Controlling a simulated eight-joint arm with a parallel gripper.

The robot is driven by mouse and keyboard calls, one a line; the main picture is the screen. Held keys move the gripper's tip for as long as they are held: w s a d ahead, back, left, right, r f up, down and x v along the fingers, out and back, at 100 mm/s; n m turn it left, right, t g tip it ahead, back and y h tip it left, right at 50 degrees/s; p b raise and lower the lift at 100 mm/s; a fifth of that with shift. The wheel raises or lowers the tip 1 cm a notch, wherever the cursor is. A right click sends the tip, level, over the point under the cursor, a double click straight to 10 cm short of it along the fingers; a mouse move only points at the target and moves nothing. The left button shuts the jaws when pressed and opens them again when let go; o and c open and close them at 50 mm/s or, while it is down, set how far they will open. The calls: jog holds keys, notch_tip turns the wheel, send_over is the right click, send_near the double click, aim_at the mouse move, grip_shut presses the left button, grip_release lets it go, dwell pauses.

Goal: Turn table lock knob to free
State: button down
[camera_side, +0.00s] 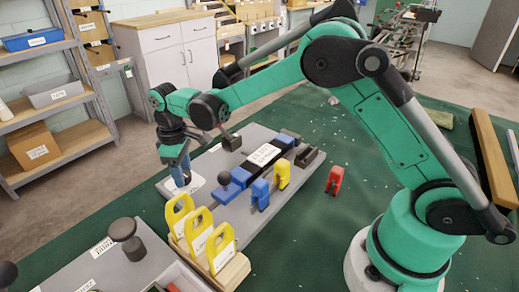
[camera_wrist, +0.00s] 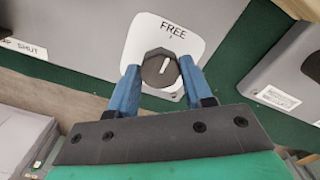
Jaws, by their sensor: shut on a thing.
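In the wrist view the lock knob (camera_wrist: 158,68) is a dark, many-sided knob with a white pointer line. It sits on a white label plate (camera_wrist: 193,42) printed FREE above the knob. The pointer line tilts slightly right of straight up, roughly toward the word FREE. My gripper (camera_wrist: 160,73) has its blue fingers on both sides of the knob, shut on it. In the side view my gripper (camera_side: 181,178) points down at the white plate (camera_side: 190,187) at the left end of the grey board. The knob is hidden there behind the fingers.
The grey board (camera_side: 240,210) carries a dark ball-topped handle (camera_side: 224,178), blue blocks and a black bar. A wooden rack with yellow-handled pieces (camera_side: 198,232) stands in front. Another SHUT label (camera_wrist: 28,50) lies left of the knob.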

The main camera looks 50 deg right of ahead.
dwell(0.4)
jog(key=shift+c, duration=1.7)
grip_release()
jog(key=shift+r, duration=0.1)
jog(key=shift+r, duration=2.75)
jog(key=shift+s+d+r, duration=0.1)
jog(key=shift+r, duration=0.05)
jog(key=s+d+r+m+t, duration=0.3)
jog(key=s+d+r, duration=0.1)
jog(key=s+r, duration=0.2)
jog(key=s+d+f+m+t, duration=0.1)
jog(key=s+d+m+t, duration=0.2)
jog(key=s, duration=0.6)
jog(key=shift+s+d+f+m+t, duration=0.2)
jog(key=shift+s+m+t, duration=0.15)
jog(key=shift+t, duration=0.25)
